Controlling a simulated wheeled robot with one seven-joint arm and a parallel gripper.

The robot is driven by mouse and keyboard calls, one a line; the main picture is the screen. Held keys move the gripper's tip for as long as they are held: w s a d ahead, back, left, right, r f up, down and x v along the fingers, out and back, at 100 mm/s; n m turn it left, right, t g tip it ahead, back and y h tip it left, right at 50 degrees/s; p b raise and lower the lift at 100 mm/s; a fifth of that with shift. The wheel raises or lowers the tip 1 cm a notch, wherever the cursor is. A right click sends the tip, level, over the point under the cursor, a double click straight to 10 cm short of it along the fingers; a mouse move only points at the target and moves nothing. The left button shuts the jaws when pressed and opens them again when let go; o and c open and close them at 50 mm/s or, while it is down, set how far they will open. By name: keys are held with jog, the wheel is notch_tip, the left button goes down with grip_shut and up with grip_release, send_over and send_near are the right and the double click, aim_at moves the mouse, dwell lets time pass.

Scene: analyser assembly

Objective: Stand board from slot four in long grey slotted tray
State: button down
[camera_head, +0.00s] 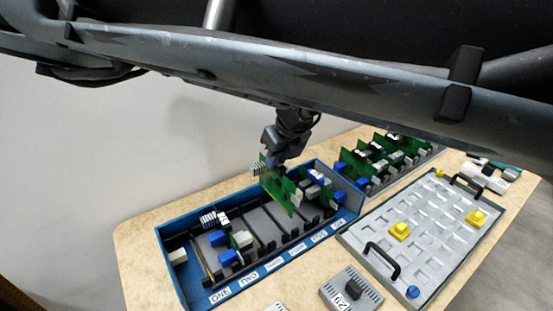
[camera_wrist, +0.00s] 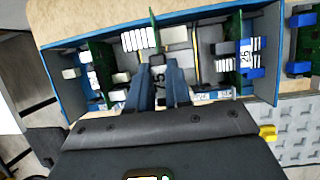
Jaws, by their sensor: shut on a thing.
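My gripper (camera_head: 278,166) points down over the blue slotted crate (camera_head: 186,293) and is shut on the top of a green board (camera_head: 279,192). The board stands on edge, higher than its neighbours; whether its lower edge is clear of the slot is hard to tell.
Other boards stand in the crate at its left (camera_head: 226,246) and right (camera_head: 318,185). A grey plate (camera_head: 365,229) with black handles and yellow knobs lies right of the crate. A small grey numbered block (camera_head: 351,291) sits in front. My arm spans the upper view.

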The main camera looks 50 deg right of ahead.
jog(key=shift+r, duration=0.15)
jog(key=shift+r, duration=1.95)
